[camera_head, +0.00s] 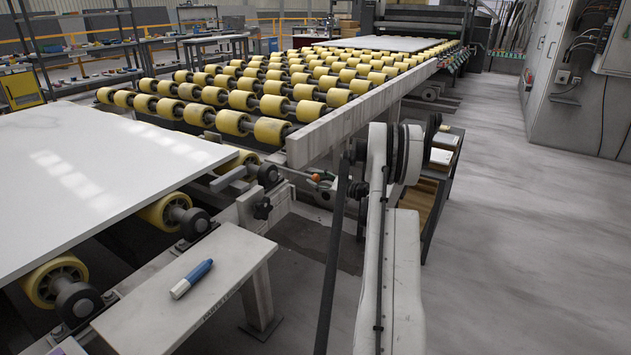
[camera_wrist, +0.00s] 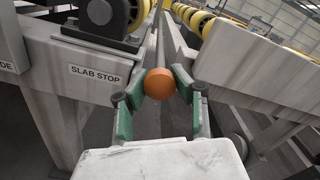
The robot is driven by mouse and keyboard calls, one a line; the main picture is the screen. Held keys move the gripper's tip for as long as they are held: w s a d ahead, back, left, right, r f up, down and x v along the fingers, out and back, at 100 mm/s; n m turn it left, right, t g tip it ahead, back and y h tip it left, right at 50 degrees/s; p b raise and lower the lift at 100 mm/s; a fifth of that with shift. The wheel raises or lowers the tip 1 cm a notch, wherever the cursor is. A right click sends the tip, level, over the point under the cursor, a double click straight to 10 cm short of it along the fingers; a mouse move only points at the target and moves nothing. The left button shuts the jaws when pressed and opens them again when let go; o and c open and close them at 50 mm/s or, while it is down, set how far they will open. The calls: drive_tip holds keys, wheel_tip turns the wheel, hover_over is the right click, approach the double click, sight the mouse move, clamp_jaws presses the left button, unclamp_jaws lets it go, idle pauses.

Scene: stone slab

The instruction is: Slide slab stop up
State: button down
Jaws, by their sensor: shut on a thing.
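An orange ball knob (camera_wrist: 159,83) shows in the wrist view between the green-padded fingers of my gripper (camera_wrist: 160,86). The fingers are closed on the knob from both sides. A white label (camera_wrist: 94,75) reading "SLAB STOP" is on the frame left of the knob. In the head view the knob (camera_head: 315,178) shows small and partly hidden at my gripper (camera_head: 320,180), beside the roller frame. A large pale slab (camera_head: 90,165) lies flat on the rollers at the left. The stop's own mechanism is hard to make out.
Yellow rollers (camera_head: 255,103) run back beyond the slab, with a grey side rail (camera_head: 350,115) near my arm. A small shelf (camera_head: 190,290) holds a blue and white marker (camera_head: 192,279). A low cart (camera_head: 437,170) stands behind my arm. The floor at right is clear.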

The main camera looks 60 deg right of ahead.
wheel_tip(320, 180, up, 6)
drive_tip(key=shift+f+p, duration=0.25)
drive_tip(key=shift+p, duration=0.5)
drive_tip(key=c, duration=1.3)
unclamp_jaws()
drive_tip(key=shift+c, duration=0.2)
drive_tip(key=s, duration=1.2)
drive_tip(key=shift+d, duration=0.4)
